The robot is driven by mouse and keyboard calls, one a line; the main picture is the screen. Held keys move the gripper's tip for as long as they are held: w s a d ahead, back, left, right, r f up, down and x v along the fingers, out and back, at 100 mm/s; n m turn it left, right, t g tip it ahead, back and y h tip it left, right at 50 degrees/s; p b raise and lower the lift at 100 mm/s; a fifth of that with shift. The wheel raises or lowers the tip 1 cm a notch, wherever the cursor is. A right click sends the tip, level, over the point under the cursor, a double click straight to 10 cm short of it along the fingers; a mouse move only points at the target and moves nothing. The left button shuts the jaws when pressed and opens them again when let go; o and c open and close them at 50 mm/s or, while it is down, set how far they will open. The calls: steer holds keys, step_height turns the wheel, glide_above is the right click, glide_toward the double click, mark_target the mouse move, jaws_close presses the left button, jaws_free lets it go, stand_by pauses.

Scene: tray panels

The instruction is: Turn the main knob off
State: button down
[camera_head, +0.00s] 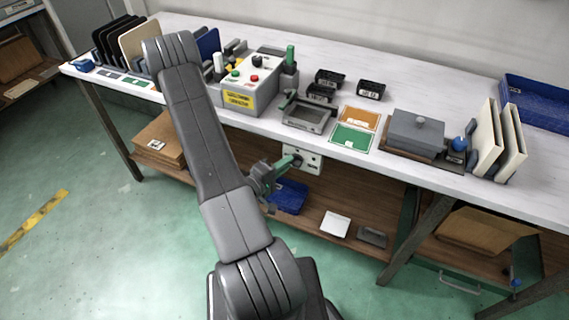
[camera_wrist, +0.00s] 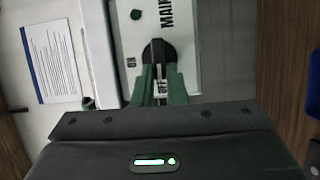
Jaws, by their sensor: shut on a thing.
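The main knob (camera_wrist: 157,47) is black and round with a raised grip bar. It sits on a white panel (camera_wrist: 192,75) marked MAIN, ON and OFF. In the wrist view its bar lies along the picture's vertical, in line with the OFF mark; ON is to its left. My gripper (camera_wrist: 158,72) has its green fingers on both sides of the bar, shut on it. In the head view the panel (camera_head: 316,161) hangs below the bench's front edge, and my gripper (camera_head: 296,161) reaches it from the left. The knob is hidden there by the fingers.
A control box (camera_head: 236,98) with buttons stands on the bench (camera_head: 420,90) above. A blue bin (camera_head: 290,197) and a white tray (camera_head: 335,224) are on the lower shelf. A printed sheet (camera_wrist: 52,60) is left of the panel.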

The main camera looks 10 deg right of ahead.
steer(key=shift+t, duration=0.3)
steer(key=shift+w, duration=0.1)
steer(key=c, duration=1.5)
jaws_free()
steer(key=shift+o, duration=0.2)
steer(key=shift+d, duration=0.15)
steer(key=v, duration=1.4)
steer(key=shift+w+d, duration=0.1)
steer(key=shift+w, duration=0.1)
steer(key=x, duration=1.3)
steer(key=shift+d, duration=0.25)
